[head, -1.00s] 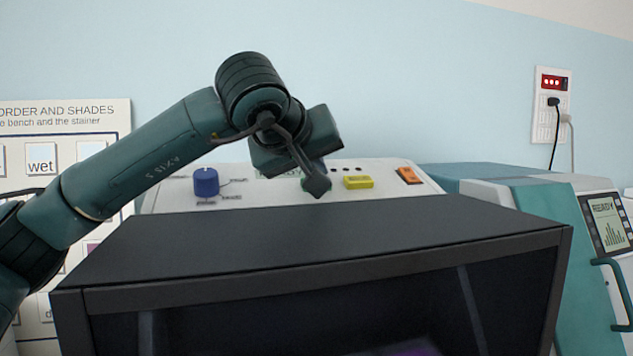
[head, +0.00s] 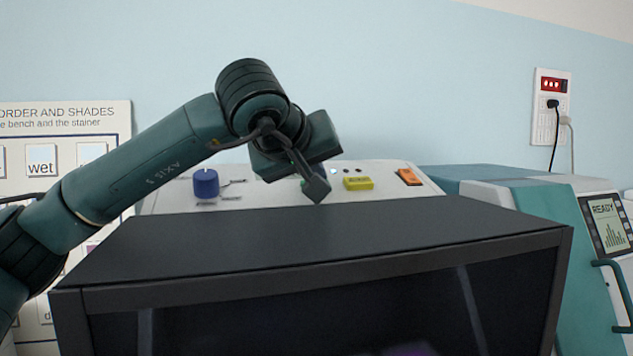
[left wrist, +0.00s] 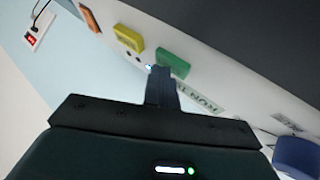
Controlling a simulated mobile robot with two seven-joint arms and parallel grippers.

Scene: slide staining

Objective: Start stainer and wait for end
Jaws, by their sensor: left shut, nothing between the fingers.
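The stainer's white control panel (head: 395,180) stands behind a dark hood (head: 300,240). It carries a blue knob (head: 206,183), a yellow button (head: 358,183) and an orange switch (head: 409,177). A green button (left wrist: 175,61) shows in the left wrist view; in the head view my wrist mostly hides it. My left gripper (head: 318,168) is shut and empty at the panel. In the left wrist view its fingertips (left wrist: 162,74) are beside the green button; contact cannot be told. A small lamp (left wrist: 148,67) by the fingertips glows. My right gripper is out of view.
A teal machine (head: 555,250) with a screen reading READY (head: 606,220) stands at the right. A wall outlet (head: 552,107) with plugged cables is above it. A wall chart (head: 60,118) hangs at the left. Something purple (head: 410,350) shows dimly behind the hood's front.

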